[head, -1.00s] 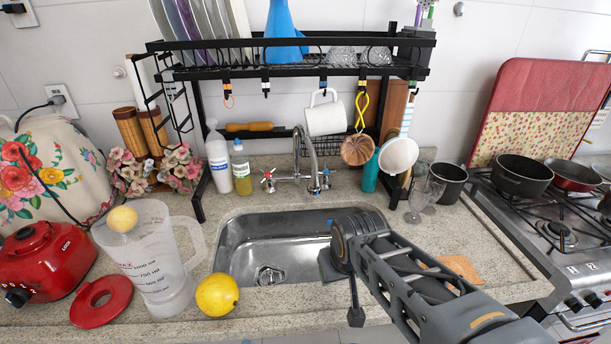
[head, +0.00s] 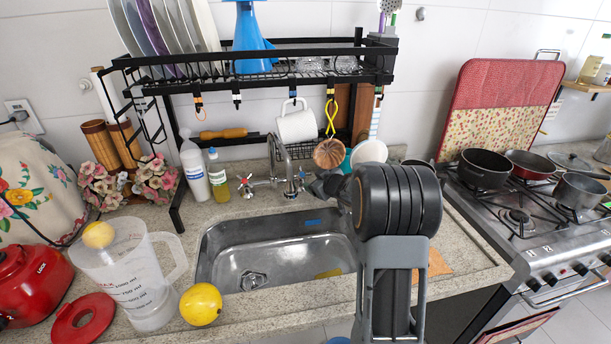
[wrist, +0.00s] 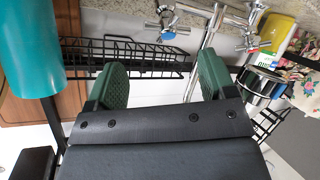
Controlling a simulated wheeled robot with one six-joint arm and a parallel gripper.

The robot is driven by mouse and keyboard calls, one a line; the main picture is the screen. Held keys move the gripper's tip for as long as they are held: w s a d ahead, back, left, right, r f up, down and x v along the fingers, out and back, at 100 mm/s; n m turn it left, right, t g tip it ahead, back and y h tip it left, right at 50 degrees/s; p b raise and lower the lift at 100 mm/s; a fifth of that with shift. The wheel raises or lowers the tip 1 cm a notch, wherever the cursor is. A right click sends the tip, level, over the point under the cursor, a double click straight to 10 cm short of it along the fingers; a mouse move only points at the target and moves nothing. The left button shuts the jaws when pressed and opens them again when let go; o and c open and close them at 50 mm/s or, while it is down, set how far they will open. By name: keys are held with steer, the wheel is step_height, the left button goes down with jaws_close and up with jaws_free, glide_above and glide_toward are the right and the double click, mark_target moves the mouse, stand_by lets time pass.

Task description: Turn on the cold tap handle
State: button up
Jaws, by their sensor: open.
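The tap (head: 280,155) is chrome with a curved spout and stands behind the sink. Its cold handle (head: 292,187) has blue marking and is on the right; the red-marked handle (head: 247,188) is on the left. In the wrist view the picture is upside down, with the cold handle (wrist: 167,20) at the top middle and the other handle (wrist: 250,28) to its right. My gripper (wrist: 160,78) is open with green finger pads and nothing between them. In the head view it is just right of the cold handle, partly hidden by my arm. I see no clear contact.
A black dish rack (head: 265,75) stands over the sink (head: 275,245), with a white mug (head: 297,125) and utensils hanging from it. Bottles (head: 195,170) stand left of the tap. A measuring jug (head: 140,280) and yellow fruit (head: 200,304) are at the front left.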

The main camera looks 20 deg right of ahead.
mark_target(304, 175)
steer(key=shift+a+x, duration=0.15)
steer(key=shift+x, duration=1.75)
steer(key=shift+a+x, duration=0.15)
steer(key=shift+x, duration=1.75)
steer(key=shift+r, duration=0.15)
